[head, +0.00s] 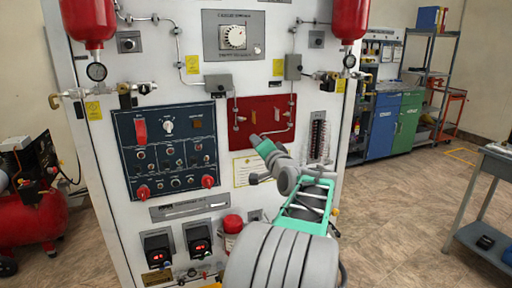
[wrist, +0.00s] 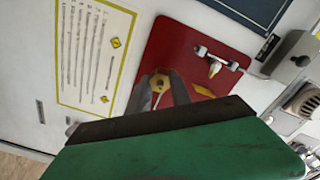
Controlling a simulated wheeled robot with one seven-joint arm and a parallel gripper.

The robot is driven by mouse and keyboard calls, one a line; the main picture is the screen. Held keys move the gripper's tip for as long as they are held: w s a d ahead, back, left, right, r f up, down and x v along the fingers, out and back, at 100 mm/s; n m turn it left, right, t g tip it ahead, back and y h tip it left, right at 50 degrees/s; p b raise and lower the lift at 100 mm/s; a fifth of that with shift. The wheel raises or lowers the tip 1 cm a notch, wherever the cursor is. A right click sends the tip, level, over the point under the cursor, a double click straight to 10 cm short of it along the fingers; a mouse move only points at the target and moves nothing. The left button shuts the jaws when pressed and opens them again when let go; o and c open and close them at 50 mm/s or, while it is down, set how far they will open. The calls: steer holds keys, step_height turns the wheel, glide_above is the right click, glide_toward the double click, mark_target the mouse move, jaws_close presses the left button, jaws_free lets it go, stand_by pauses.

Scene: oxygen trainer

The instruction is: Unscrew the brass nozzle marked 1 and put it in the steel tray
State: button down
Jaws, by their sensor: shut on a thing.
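My gripper (head: 252,139) is in front of the lower part of the red panel (head: 268,112) on the white cabinet. In the wrist view the gripper (wrist: 162,88) is shut on a small brass nozzle (wrist: 163,79), held between its grey fingertips. I cannot tell whether this nozzle touches the panel, and no number on it is readable. A metal fitting with a pale nozzle (wrist: 215,68) is on the red panel beside it; in the head view this fitting (head: 237,118) is at the panel's left. I cannot make out a steel tray in either view.
A blue control panel (head: 170,150) with switches is left of the red one. A paper sheet (wrist: 90,55) is below the red panel. Grey pipes (head: 234,100) run down to the panel. A grey metal cart (head: 485,200) stands at the right, with open floor before it.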

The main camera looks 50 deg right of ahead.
steer(key=shift+f+n+b, duration=0.2)
steer(key=shift+n+b, duration=0.6)
steer(key=shift+b, duration=0.15)
steer(key=shift+r+n, duration=0.3)
steer(key=shift+f+n+b, duration=0.2)
steer(key=shift+n+b, duration=0.3)
steer(key=shift+b, duration=0.45)
steer(key=shift+r, duration=0.2)
steer(key=c, duration=1.2)
jaws_free()
steer(key=shift+o, duration=0.2)
steer(key=shift+f, duration=0.1)
